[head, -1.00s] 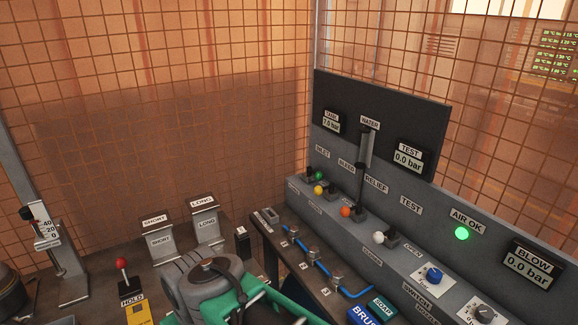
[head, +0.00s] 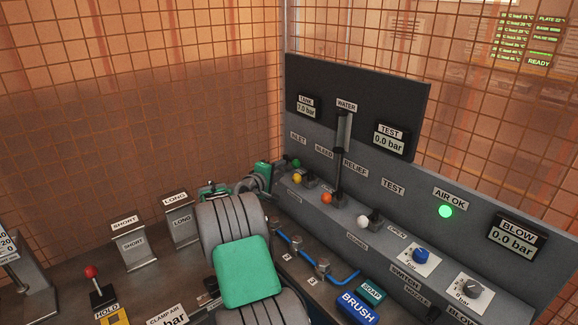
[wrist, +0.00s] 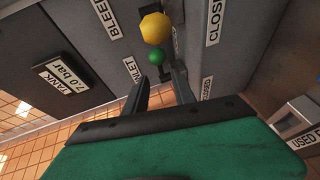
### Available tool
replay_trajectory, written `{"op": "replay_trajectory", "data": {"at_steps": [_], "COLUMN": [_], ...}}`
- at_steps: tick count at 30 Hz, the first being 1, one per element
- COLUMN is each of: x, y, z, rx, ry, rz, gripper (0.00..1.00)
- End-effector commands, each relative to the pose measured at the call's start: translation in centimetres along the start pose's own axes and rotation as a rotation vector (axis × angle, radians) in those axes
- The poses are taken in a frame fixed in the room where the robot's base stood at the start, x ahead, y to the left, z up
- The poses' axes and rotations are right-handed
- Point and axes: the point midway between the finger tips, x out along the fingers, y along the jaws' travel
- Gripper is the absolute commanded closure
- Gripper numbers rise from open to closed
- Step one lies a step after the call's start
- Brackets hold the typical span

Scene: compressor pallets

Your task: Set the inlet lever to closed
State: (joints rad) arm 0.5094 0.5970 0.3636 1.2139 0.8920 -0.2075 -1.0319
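The inlet lever has a green ball knob (head: 297,163) at the far left end of the valve row in the head view. In the wrist view the green knob (wrist: 156,57) sits just beyond my fingertips, roughly in line with the gap between them. My gripper (wrist: 160,80) is open with nothing between its fingers. In the head view my gripper (head: 280,172) is beside the lever's left, partly hidden by my arm. The INLET label (wrist: 132,69) and a CLOSED label (wrist: 207,88) lie on either side of the lever. Contact with the knob cannot be told.
The yellow bleed knob (wrist: 155,28) is close beside the green one. The orange knob (head: 326,198) and white knob (head: 363,222) follow along the console (head: 440,275). A tall dark upright (head: 340,165) stands behind the row. Wire mesh encloses the back.

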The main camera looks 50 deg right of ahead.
Motion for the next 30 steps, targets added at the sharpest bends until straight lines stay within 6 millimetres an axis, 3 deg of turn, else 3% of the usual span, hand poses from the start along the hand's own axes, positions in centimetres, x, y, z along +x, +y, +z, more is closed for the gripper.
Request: {"op": "replay_trajectory", "data": {"at_steps": [12,22,30], "x": [6.8,7.5,7.5], "y": [0.1,0.1,0.1], "z": [0.0,-0.1,-0.1], "rx": [0.002,0.002,0.002], "ry": [-0.001,0.002,0.002], "rz": [0.0,-0.001,-0.001], "gripper": [0.68,0.68,0.9]}}
